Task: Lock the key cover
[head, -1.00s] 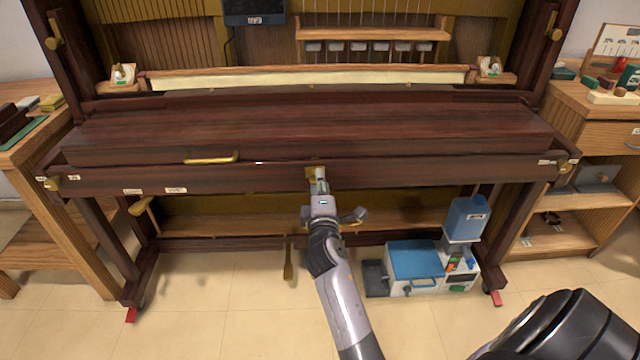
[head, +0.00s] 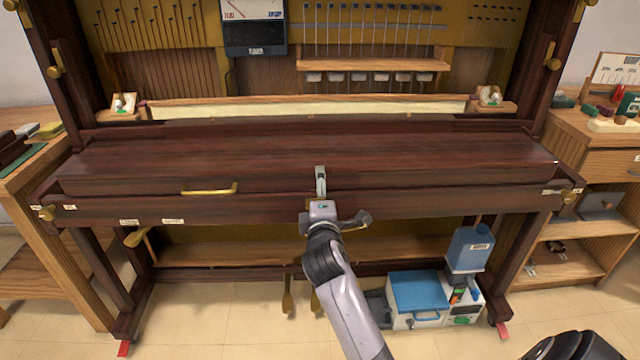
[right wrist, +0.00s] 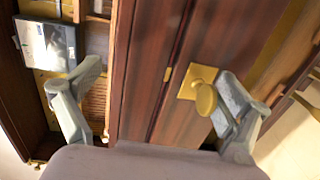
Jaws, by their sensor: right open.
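The key cover (head: 420,158) is a long dark-wood lid, lying closed across the piano front. A brass bar handle (head: 208,188) sits left of centre on its front. In the right wrist view, a square brass lock plate (right wrist: 197,76) with a rounded brass knob (right wrist: 206,99) is on the dark wood. My right gripper (right wrist: 155,80) is open and empty, with its right finger beside or over the knob; contact cannot be told. In the head view my right gripper (head: 338,196) is at the middle of the front rail and hides the lock. My left gripper is out of view.
A blue-lidded box (head: 417,292) and a blue container (head: 470,248) stand under the piano at right. Brass pedals (head: 288,295) hang below the middle. A wooden bench (head: 20,190) stands left and a shelf unit (head: 575,235) right. Floor in front is clear.

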